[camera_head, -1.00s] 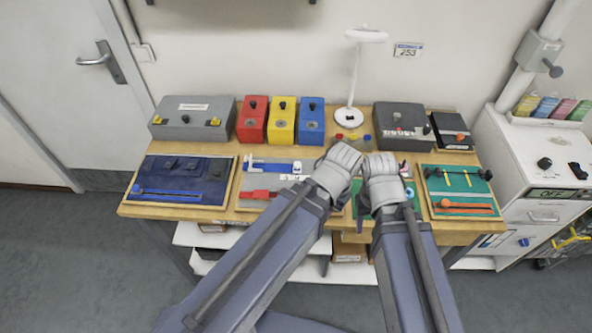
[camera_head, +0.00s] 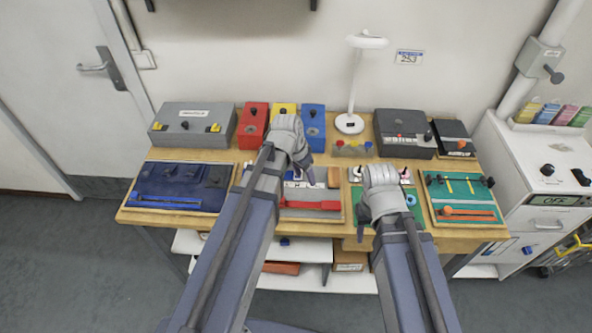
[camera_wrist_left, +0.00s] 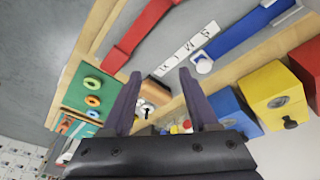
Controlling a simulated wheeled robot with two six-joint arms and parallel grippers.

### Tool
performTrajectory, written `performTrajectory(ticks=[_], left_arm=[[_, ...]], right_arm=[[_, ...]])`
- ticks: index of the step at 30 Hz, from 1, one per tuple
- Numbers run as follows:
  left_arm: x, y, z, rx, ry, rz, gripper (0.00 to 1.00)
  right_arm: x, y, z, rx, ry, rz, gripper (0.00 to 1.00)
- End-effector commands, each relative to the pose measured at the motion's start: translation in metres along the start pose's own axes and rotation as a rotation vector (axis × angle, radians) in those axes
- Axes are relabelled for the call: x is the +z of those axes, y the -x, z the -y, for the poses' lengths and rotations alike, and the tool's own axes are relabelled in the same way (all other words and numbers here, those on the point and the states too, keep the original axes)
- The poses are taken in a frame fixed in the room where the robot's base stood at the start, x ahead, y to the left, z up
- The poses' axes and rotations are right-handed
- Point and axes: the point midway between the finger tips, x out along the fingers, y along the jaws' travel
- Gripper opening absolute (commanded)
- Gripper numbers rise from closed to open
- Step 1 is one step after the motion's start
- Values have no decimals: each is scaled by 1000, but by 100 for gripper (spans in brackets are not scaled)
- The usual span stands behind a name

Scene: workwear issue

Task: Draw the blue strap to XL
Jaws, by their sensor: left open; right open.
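The blue strap (camera_wrist_left: 240,30) lies on the grey board (camera_head: 320,215) in the middle of the table, with a white end piece (camera_wrist_left: 203,62). A white size label (camera_wrist_left: 187,49) runs beside it, its letters upside down in the left wrist view. The end piece looks nearest the label's middle letters. My left gripper (camera_wrist_left: 159,74) is open and empty above the board; the end piece is just beyond its right fingertip. In the head view my left arm hides most of the strap. My right gripper (camera_head: 363,222) is open over the green board with rings.
A red strap (camera_wrist_left: 135,35) lies on the label's other side. Red (camera_head: 252,124), yellow and blue (camera_head: 312,130) boxes stand behind. A lamp (camera_head: 350,123) and grey boxes (camera_head: 190,125) line the back. A blue cloth board (camera_head: 175,187) is left; another green board (camera_head: 462,203) is right.

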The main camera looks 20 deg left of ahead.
Motion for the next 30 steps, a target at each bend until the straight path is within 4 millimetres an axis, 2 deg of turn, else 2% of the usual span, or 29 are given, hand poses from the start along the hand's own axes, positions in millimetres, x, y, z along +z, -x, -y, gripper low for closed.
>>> performTrajectory(ticks=[1,3,7,11,19,23,30], left_arm=[[-5,-1,24,-4,-5,-36,64],[-9,1,46,-10,-25,-78,64],[-11,4,72,-23,-48,-126,64],[-12,6,79,-27,-58,-142,64],[-12,-1,78,-27,-59,-141,64],[-13,-12,79,-27,-59,-141,64],[-17,-43,80,-28,-59,-141,64]], right_arm=[[0,-2,0,0,0,0,50],[0,-4,0,0,0,0,50],[0,-5,0,0,0,0,50],[0,-5,0,0,0,0,50],[-1,-11,1,0,0,0,50],[-1,-22,2,0,-1,0,50],[-3,-50,5,0,-1,0,50]])
